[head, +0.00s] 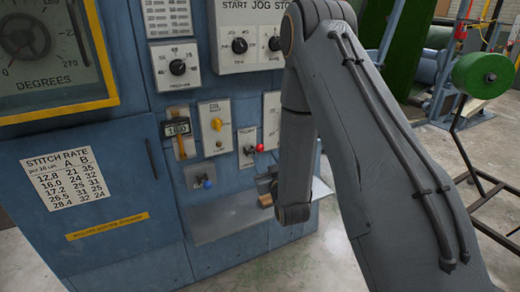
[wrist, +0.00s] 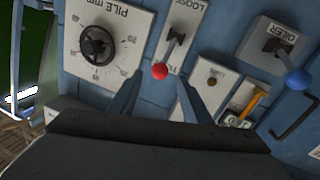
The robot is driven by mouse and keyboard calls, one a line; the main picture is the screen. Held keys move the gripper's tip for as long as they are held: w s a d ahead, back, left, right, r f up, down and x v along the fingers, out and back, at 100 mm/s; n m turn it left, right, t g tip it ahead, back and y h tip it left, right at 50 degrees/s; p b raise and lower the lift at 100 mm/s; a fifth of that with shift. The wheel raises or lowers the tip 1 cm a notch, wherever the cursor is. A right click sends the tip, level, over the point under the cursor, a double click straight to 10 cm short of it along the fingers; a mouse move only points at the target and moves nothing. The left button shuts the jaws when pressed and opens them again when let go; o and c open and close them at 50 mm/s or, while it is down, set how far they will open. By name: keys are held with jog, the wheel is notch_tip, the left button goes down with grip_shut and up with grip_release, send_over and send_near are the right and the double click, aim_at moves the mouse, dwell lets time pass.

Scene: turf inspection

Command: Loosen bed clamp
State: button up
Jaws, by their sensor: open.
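A short lever with a red ball knob (head: 260,148) stands out from a small white plate (head: 245,158) on the blue machine front. In the wrist view the plate is upside down and reads "LOOSE" at the top. The red knob (wrist: 160,72) there lies toward the opposite, partly hidden label, which starts with "T". My gripper (wrist: 160,80) is open, its two blue-grey fingers on either side of the knob in the picture. Nothing shows between them but the knob and panel. Whether a finger touches it I cannot tell. In the head view my arm hides much of the area to the right.
A pile dial (wrist: 97,42) is close to the left finger. A lever with a blue knob (wrist: 298,80), labelled "OILER", and a yellow-framed counter (wrist: 240,107) are to the right. A grey shelf (head: 225,222) juts out below the controls. A green roll (head: 483,75) stands far right.

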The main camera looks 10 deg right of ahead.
aim_at(261, 151)
jog(key=w+p, duration=0.1)
jog(key=w, duration=0.6)
jog(key=shift+w+a, duration=0.1)
jog(key=shift+w, duration=0.1)
grip_shut()
